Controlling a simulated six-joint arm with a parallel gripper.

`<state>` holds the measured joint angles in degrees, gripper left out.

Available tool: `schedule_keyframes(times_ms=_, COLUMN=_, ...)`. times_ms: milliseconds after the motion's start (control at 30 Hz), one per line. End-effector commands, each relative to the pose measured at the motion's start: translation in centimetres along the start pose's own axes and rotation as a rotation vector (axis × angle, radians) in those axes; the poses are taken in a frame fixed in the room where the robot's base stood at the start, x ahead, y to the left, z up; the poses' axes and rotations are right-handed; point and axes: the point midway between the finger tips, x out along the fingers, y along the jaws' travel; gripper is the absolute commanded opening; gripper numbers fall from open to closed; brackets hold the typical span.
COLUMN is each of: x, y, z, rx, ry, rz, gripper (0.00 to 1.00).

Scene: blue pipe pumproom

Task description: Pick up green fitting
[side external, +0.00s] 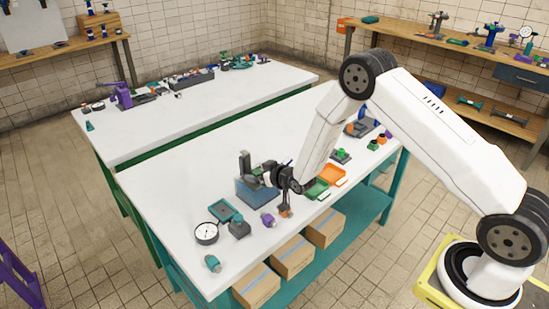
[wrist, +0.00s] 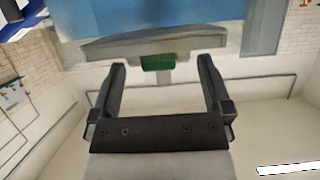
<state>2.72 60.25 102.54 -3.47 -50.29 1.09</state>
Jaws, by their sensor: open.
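In the wrist view, a small green piece (wrist: 157,62) shows just beyond and between the fingertips of my gripper (wrist: 161,66). It sits at the middle of a grey edge under a blue surface, and I cannot tell if it is the green fitting. The two dark fingers stand wide apart, with nothing held between them. A green fitting (side external: 341,155) with a dark base stands farther right on the table, apart from my gripper.
A green tray (side external: 317,189) and an orange tray (side external: 332,174) lie right of the box. A round gauge (side external: 206,233), a teal fitting (side external: 212,263) and a purple fitting (side external: 268,220) stand at the front. The white tabletop (side external: 175,190) is clear on the left.

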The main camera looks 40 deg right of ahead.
Motion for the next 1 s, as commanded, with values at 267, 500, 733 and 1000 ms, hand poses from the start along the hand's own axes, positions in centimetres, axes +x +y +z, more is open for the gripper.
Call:
schedule_keyframes(times_ms=267, x=0.0, y=0.0, z=0.0, rx=0.0, ry=0.0, rz=0.0, gripper=0.17)
schedule_keyframes(times_ms=500, x=0.0, y=0.0, z=-0.1, rx=0.0, ry=0.001, rz=0.0, gripper=0.03)
schedule_keyframes(times_ms=733, x=-0.2, y=0.0, z=-0.5, rx=0.0, ry=0.002, rz=0.0, gripper=0.03)
schedule_keyframes(times_ms=1000, x=-1.0, y=0.0, z=-2.6, rx=0.0, ry=0.005, rz=0.0, gripper=0.03)
